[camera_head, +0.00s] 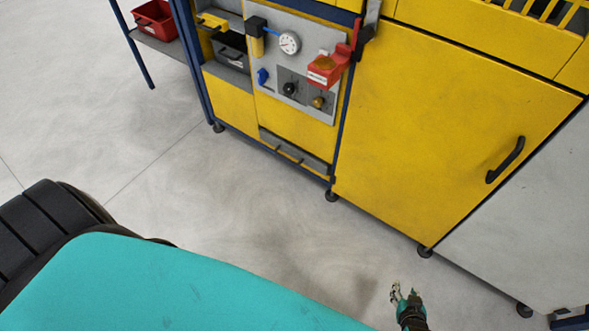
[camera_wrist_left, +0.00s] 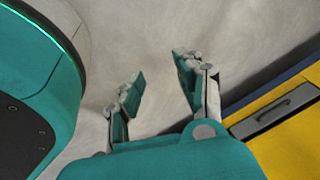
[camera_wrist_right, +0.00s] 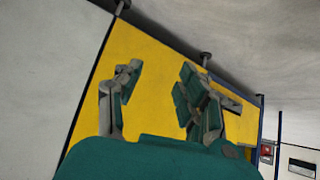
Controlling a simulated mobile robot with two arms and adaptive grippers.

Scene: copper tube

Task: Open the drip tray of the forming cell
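The drip tray (camera_head: 293,152) is a grey drawer front with a handle, low on the yellow forming cell (camera_head: 225,97), and it looks closed. In the left wrist view, a grey front with a handle (camera_wrist_left: 275,112) shows at the right, beyond my fingers. My left gripper (camera_wrist_left: 157,92) is open and empty, apart from that front, and does not show in the head view. My right gripper (camera_head: 396,291) is low over the floor in front of the large yellow door (camera_head: 440,110). In the right wrist view it is open and empty (camera_wrist_right: 153,88), with a yellow panel behind it.
The yellow door has a black handle (camera_head: 505,160). A shelf with a red bin (camera_head: 156,18) stands at the back left. The floor (camera_head: 220,195) before the cell is clear.

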